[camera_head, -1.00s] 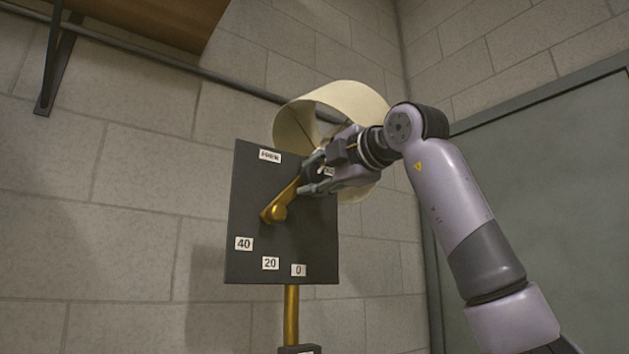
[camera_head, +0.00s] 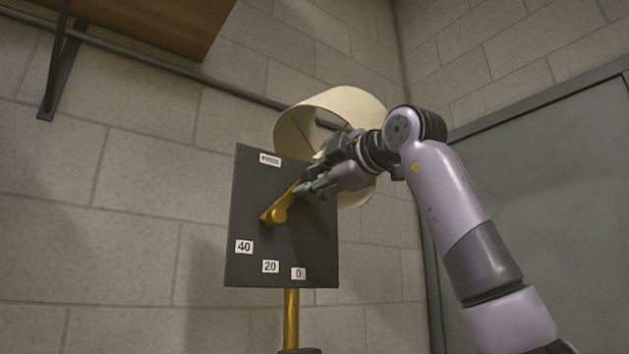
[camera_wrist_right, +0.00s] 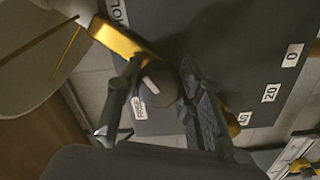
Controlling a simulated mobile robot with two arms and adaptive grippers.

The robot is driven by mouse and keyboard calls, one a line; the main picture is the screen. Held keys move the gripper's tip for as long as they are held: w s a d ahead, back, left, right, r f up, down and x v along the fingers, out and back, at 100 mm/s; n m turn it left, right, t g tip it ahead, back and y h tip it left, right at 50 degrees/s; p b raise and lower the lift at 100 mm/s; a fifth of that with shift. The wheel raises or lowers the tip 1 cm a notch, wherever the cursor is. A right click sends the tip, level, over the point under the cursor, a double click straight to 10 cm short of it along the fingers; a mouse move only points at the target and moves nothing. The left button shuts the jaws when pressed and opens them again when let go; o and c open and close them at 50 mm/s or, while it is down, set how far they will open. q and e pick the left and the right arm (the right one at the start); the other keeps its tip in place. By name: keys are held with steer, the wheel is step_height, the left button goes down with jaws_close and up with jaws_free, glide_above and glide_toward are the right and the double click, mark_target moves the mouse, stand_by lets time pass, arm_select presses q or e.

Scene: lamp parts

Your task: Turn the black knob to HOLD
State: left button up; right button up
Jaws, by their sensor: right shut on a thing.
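The black knob (camera_wrist_right: 163,84) is between the two fingers of my right gripper (camera_head: 308,188) in the right wrist view. The fingers are shut on its sides. A pale mark on the knob lies on the side towards the FREE label (camera_wrist_right: 138,108). The HOLD label (camera_wrist_right: 119,12) is cut by the top edge of that view. In the head view my gripper hides the knob and the HOLD label. A brass arm (camera_head: 280,214) runs across the dark panel (camera_head: 255,205) up to my fingers. My left gripper is not in view.
A cream lampshade (camera_head: 345,102) stands close behind my right gripper. Labels 40 (camera_head: 244,246), 20 (camera_head: 270,266) and 0 (camera_head: 298,273) sit low on the panel. A brass post (camera_head: 291,315) is below it. A wooden shelf (camera_head: 165,22) is at the upper left.

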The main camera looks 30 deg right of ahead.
steer(key=o, duration=1.2)
steer(key=shift+c, duration=0.2)
steer(key=shift+s+d, duration=0.1)
steer(key=shift+s, duration=0.1)
steer(key=s+d, duration=0.1)
steer(key=s, duration=1)
steer(key=shift+s+d, duration=0.3)
